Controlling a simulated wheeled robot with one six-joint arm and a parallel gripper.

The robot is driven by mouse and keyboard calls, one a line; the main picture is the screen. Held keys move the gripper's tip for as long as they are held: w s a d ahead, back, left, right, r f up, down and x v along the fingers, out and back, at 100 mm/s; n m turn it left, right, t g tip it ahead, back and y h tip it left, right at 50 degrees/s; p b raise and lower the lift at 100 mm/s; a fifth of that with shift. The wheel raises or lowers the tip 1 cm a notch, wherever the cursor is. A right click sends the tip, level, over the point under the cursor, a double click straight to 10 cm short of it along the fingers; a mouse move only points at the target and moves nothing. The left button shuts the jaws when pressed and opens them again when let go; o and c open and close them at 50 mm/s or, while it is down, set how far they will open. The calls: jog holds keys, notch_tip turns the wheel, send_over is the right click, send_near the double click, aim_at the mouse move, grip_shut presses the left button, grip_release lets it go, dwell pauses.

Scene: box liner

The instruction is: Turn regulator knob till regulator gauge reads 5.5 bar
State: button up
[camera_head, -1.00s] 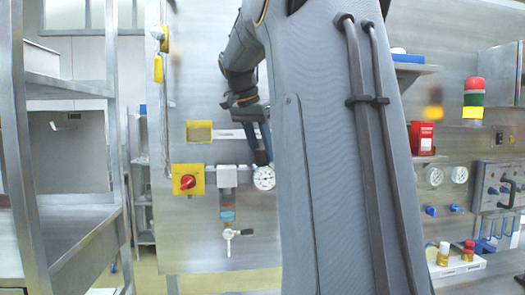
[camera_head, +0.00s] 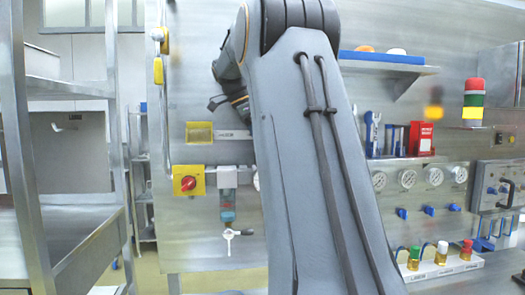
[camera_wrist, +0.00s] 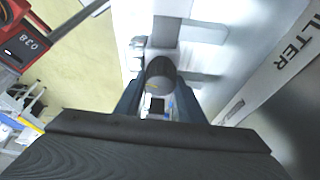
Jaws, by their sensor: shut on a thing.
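In the wrist view the two dark blue fingers of my gripper (camera_wrist: 160,92) stand on either side of a dark round regulator knob (camera_wrist: 161,70), and the gripper is shut on it. In the head view my arm hides the gripper and the knob. The regulator unit (camera_head: 228,180) is a grey block on the steel wall panel, left of my arm. Only the left rim of a round white regulator gauge (camera_head: 256,181) shows beside my arm, so its needle and reading are hidden.
A yellow plate with a red rotary switch (camera_head: 188,184) sits left of the regulator. A white-handled valve (camera_head: 230,235) hangs below. Right of my arm are several small gauges (camera_head: 407,179), blue valves and a shelf (camera_head: 400,69). The wrist view shows a "FILTER" label (camera_wrist: 280,60).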

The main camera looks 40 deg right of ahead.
dwell(0.3)
jog(key=o, duration=1)
jog(key=shift+o, duration=0.2)
jog(key=b+v, duration=0.1)
jog(key=v, duration=0.7)
jog(key=shift+f, duration=0.1)
